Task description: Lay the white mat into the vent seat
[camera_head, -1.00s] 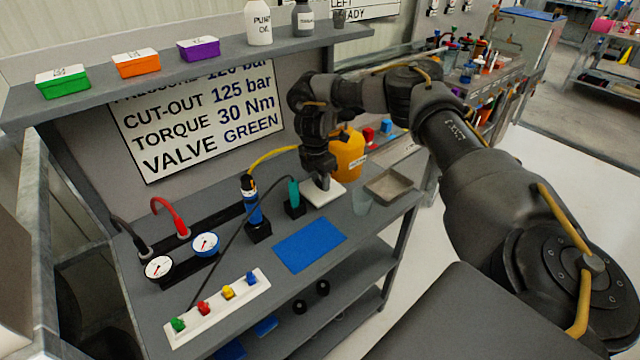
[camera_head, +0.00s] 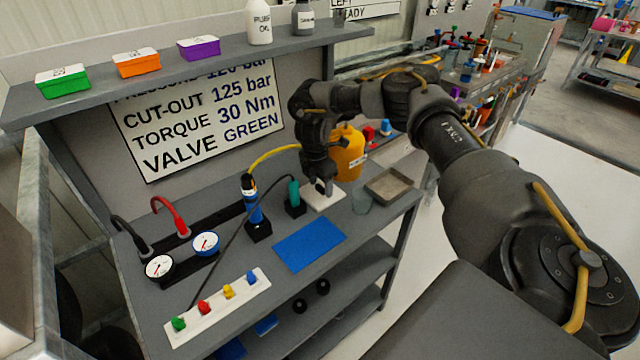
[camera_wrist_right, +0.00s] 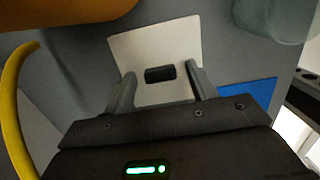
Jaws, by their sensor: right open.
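A flat white square, seemingly the white mat (camera_head: 318,201), lies on the grey bench behind the blue mat. In the right wrist view the white mat (camera_wrist_right: 160,50) has a small black block (camera_wrist_right: 160,73) on it, like a grip. My right gripper (camera_head: 322,187) is over the white mat, pointing down. In the wrist view its two fingers (camera_wrist_right: 158,82) are apart, with the black block between and slightly beyond them. I cannot tell whether they touch the mat. I cannot make out the vent seat for certain. My left gripper is not in view.
A yellow-orange jug (camera_head: 349,155) stands behind the gripper. A clear cup (camera_head: 361,201) and a shallow metal tray (camera_head: 388,186) are to the right. A blue mat (camera_head: 310,245) lies in front. A black-based teal tool (camera_head: 294,200) and a blue cylinder (camera_head: 254,208) stand to the left.

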